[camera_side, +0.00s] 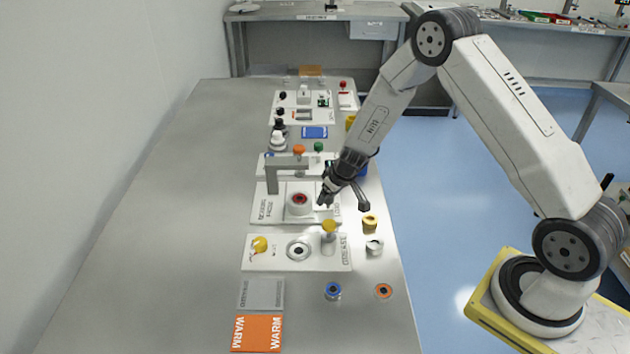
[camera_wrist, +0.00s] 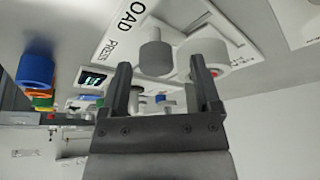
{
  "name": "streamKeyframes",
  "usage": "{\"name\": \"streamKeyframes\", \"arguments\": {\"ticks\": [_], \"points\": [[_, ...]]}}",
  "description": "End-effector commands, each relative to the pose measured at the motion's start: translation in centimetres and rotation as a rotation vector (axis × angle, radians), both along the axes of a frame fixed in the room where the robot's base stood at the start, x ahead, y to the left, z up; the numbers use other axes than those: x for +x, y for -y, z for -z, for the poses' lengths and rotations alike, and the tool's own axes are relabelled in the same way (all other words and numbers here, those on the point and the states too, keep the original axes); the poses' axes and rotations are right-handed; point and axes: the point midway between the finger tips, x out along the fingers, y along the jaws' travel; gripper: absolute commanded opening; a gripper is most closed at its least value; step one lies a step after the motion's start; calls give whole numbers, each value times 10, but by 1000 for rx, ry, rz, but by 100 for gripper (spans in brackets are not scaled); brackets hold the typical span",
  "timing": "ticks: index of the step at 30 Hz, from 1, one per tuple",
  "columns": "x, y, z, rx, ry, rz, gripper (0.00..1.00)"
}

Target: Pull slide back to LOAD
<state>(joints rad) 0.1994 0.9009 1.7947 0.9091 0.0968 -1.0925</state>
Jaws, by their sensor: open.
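The press station's white plate (camera_side: 262,211) lies mid-bench, with a white round block with a red centre (camera_side: 299,203) on it. The same plate shows in the wrist view, lettered LOAD and PRESS (camera_wrist: 112,35). My gripper (camera_side: 328,198) is open at the right end of the plate. In the wrist view my gripper (camera_wrist: 160,65) has the knob in line with the gap between its fingers. I cannot tell whether the fingers are around it. The fingers are empty.
A grey bracket (camera_side: 273,175) rises at the plate's left. In front is another plate with a yellow knob (camera_side: 329,226). The bench's left side is clear.

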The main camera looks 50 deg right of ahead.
Motion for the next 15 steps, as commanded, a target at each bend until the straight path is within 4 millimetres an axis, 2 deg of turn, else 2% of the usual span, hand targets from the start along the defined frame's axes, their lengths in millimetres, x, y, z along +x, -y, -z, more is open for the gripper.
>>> {"name": "streamKeyframes", "arguments": {"ticks": [8,15], "points": [[-8,0,-19,0,1,-1,81],[-17,0,-43,0,2,-1,81]]}}
